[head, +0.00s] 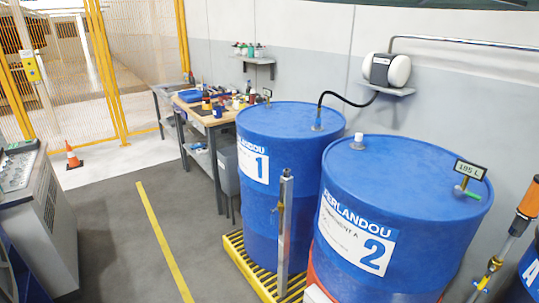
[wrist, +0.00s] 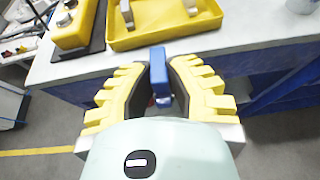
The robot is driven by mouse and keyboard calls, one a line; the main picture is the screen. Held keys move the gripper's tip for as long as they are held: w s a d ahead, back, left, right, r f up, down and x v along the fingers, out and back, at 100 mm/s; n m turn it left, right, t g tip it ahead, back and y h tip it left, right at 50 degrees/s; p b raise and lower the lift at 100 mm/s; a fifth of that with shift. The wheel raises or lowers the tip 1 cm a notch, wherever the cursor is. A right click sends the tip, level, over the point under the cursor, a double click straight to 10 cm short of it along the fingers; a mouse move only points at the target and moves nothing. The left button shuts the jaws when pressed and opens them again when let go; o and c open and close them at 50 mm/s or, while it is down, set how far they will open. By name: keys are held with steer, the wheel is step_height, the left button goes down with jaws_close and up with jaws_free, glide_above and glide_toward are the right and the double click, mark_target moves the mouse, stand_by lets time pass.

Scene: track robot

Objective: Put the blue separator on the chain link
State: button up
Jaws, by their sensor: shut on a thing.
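My gripper (wrist: 160,85) shows in the wrist view with yellow stepped fingers and dark inner pads. It is shut on the blue separator (wrist: 158,62), a small flat blue piece that stands out between the fingertips. The separator is in front of a light table edge, with its lower part between the pads. I cannot make out a chain link for certain in either view. The head view does not show my gripper.
In the wrist view, a yellow tray (wrist: 165,38) with metal pieces stands on a light tabletop (wrist: 235,50), beside a yellow device (wrist: 75,25). The head view shows blue drums (head: 400,190), a cluttered workbench (head: 215,118) and open grey floor (head: 110,215).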

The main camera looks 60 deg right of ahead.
steer(key=w+d+r+m+t+h, duration=0.2)
steer(key=w+d+m+t, duration=0.1)
steer(key=w+d, duration=0.3)
steer(key=w+d+r+m+t+h, duration=0.1)
steer(key=w+d+m+t+h, duration=0.2)
steer(key=d, duration=0.6)
steer(key=w+d+r+m+t+h, duration=0.1)
steer(key=w+d+r+m+h, duration=0.25)
steer(key=d+r, duration=0.35)
steer(key=w+d+r+m+t+h, duration=0.1)
steer(key=w+d+r+m+h, duration=0.2)
steer(key=w+d+r, duration=0.3)
step_height(320, 180, up, 39)
steer(key=s+d+p, duration=0.1)
steer(key=p, duration=3.7)
steer(key=shift+s+d+f+m+h, duration=0.15)
steer(key=shift+s+d+m+h, duration=0.1)
steer(key=shift+m+h, duration=0.1)
steer(key=shift+a, duration=0.15)
